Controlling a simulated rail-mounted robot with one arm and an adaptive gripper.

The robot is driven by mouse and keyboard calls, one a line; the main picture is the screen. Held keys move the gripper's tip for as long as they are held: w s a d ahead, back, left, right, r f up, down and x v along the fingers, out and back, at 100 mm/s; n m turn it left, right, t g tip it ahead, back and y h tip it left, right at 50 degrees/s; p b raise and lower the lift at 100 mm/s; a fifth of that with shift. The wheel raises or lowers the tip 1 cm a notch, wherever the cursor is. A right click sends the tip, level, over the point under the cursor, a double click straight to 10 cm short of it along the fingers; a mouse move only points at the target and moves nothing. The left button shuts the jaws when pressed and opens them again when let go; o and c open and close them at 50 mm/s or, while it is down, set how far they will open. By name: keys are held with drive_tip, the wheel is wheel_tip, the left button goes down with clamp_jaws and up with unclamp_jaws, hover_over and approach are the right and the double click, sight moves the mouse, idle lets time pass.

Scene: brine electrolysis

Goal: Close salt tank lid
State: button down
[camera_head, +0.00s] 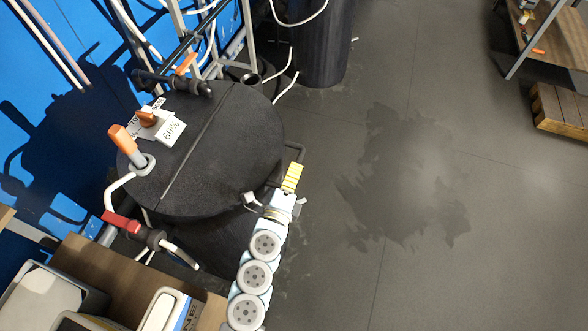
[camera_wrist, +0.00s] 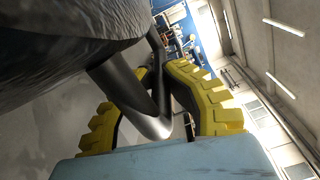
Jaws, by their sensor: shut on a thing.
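The salt tank (camera_head: 205,238) is a black round drum in the left half of the head view. Its black lid (camera_head: 235,140) lies about flat over the top, with a straight seam across it. A dark bent handle (camera_head: 297,152) sticks out at the lid's right edge. My gripper (camera_head: 292,176) is at that edge, its yellow fingers shut on the handle. In the wrist view, the handle (camera_wrist: 125,86) passes between the yellow fingers of my gripper (camera_wrist: 163,76), below the dark tank underside or wall (camera_wrist: 60,50). Whether the lid sits fully down is hard to tell.
An orange-handled valve (camera_head: 122,142) and a white "60%" tag (camera_head: 170,130) sit on the tank top's left part. Pipes and a metal frame (camera_head: 235,50) stand behind. A dark cylinder (camera_head: 312,45) stands at the back. The floor (camera_head: 440,200) to the right is clear.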

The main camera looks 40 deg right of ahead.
drive_tip(key=c, duration=1)
unclamp_jaws()
drive_tip(key=shift+f, duration=0.25)
drive_tip(key=shift+c, duration=0.2)
drive_tip(key=shift+r, duration=0.1)
drive_tip(key=shift+v, duration=2.1)
drive_tip(key=v, duration=0.7)
drive_tip(key=shift+s+a, duration=0.2)
drive_tip(key=shift+a, duration=0.15)
